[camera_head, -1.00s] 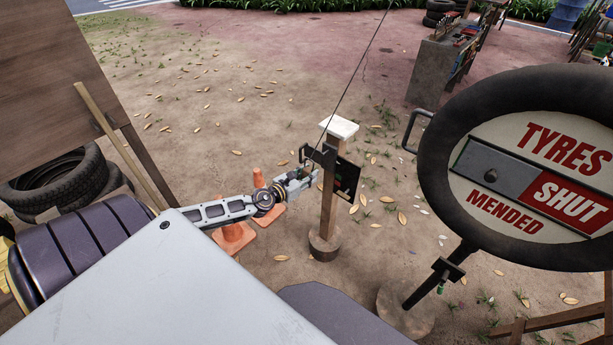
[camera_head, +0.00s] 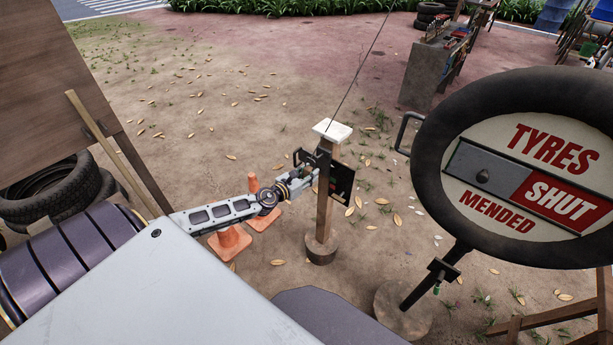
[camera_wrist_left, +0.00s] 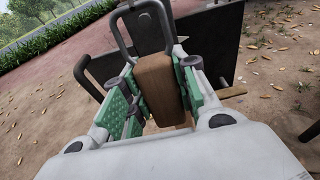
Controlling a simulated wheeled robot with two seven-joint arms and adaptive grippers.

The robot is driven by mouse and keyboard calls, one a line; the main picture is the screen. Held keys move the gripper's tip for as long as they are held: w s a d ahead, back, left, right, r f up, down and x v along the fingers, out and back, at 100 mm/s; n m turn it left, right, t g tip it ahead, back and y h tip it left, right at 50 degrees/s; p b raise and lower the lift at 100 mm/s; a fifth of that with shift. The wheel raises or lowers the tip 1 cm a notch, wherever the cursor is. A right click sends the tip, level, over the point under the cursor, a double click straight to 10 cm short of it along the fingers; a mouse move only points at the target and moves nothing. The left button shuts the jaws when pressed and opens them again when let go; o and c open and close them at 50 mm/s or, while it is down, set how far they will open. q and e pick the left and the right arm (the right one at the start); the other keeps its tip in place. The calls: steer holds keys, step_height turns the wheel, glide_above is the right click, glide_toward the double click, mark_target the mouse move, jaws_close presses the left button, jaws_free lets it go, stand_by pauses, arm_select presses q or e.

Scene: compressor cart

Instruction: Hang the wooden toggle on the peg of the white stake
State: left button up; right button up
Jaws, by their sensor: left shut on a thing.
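The stake (camera_head: 324,215) is a brown post with a white cap (camera_head: 332,130), standing upright on a round base. A dark board (camera_head: 342,180) is on its right side. My left gripper (camera_head: 298,184) is at the post's left side, below the cap. In the left wrist view its green-padded fingers are shut on a brown wooden block (camera_wrist_left: 158,85), which I take as the wooden toggle. A grey metal loop (camera_wrist_left: 146,22) rises at the block's far end. The peg cannot be made out clearly. My right gripper is not in view.
Orange cones (camera_head: 230,240) stand on the ground below my left arm. A large tyre sign (camera_head: 530,170) stands at the right. Stacked tyres (camera_head: 55,190) and a wooden board (camera_head: 55,90) are at the left. A thin dark line (camera_head: 362,65) runs down towards the stake's cap.

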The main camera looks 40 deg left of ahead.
mark_target(321, 164)
arm_select(q)
steer(key=shift+x, duration=0.8)
steer(key=shift+r+x, duration=0.2)
steer(key=shift+x, duration=1.3)
steer(key=shift+w+f, duration=0.25)
steer(key=shift+w, duration=0.15)
steer(key=shift+b, duration=0.35)
steer(key=shift+w, duration=0.1)
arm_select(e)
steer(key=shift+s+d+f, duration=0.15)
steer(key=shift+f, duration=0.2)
arm_select(q)
steer(key=shift+r, duration=0.15)
